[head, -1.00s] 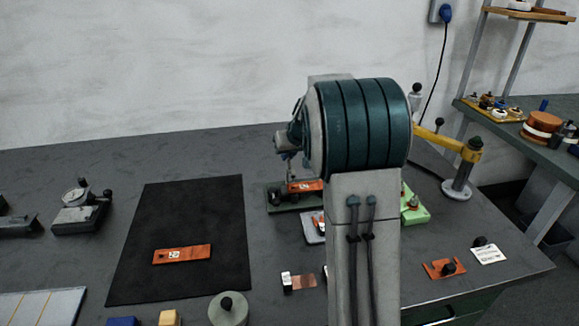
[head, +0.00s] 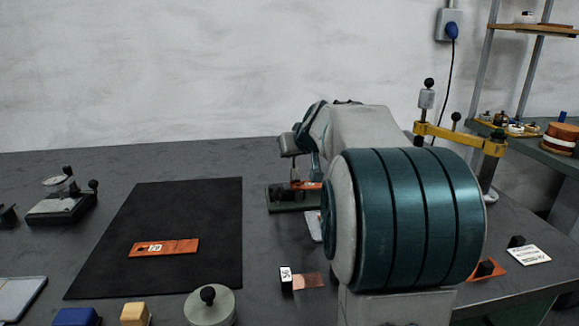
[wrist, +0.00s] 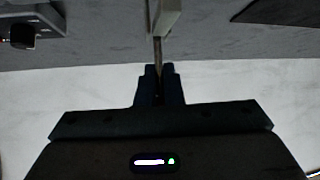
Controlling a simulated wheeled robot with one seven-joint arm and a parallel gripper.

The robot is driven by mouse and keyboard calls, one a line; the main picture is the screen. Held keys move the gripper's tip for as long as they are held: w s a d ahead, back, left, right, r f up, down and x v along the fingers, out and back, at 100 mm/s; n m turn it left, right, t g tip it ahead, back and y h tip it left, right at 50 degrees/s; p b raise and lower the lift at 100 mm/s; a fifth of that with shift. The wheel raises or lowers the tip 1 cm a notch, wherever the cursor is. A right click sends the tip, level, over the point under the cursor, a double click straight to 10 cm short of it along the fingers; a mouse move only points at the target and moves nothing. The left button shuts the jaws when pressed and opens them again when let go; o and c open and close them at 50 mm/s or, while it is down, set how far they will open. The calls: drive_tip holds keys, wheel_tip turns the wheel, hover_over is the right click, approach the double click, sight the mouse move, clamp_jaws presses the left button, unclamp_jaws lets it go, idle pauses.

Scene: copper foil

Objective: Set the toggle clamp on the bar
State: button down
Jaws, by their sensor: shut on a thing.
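A dark green fixture (head: 290,203) stands on the bench behind my arm, with an orange copper strip (head: 308,185) on it. A slim metal upright (head: 294,176) rises from the fixture; I take it for part of the toggle clamp, partly hidden. My gripper (wrist: 158,80) is at the fixture and largely hidden by my arm in the head view. In the wrist view its fingers are shut on a thin brownish-grey piece (wrist: 157,50), which meets a pale grey bar (wrist: 166,16). I cannot tell exactly which clamp part this is.
A black mat (head: 205,210) with a labelled copper strip (head: 164,247) lies to the left. A yellow-armed stand (head: 460,136) is behind my arm at right.

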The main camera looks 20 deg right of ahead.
drive_tip(key=shift+a+r+t+b, duration=0.15)
drive_tip(key=shift+r+t+b, duration=0.25)
drive_tip(key=shift+r+b, duration=0.2)
drive_tip(key=c, duration=1.5)
unclamp_jaws()
drive_tip(key=shift+a, duration=0.1)
drive_tip(key=shift+f, duration=0.2)
drive_tip(key=shift+s+d+r, duration=0.1)
drive_tip(key=shift+s+d, duration=0.1)
drive_tip(key=shift+s, duration=0.1)
drive_tip(key=p+v, duration=0.2)
drive_tip(key=v, duration=1.1)
drive_tip(key=shift+a+r, duration=0.15)
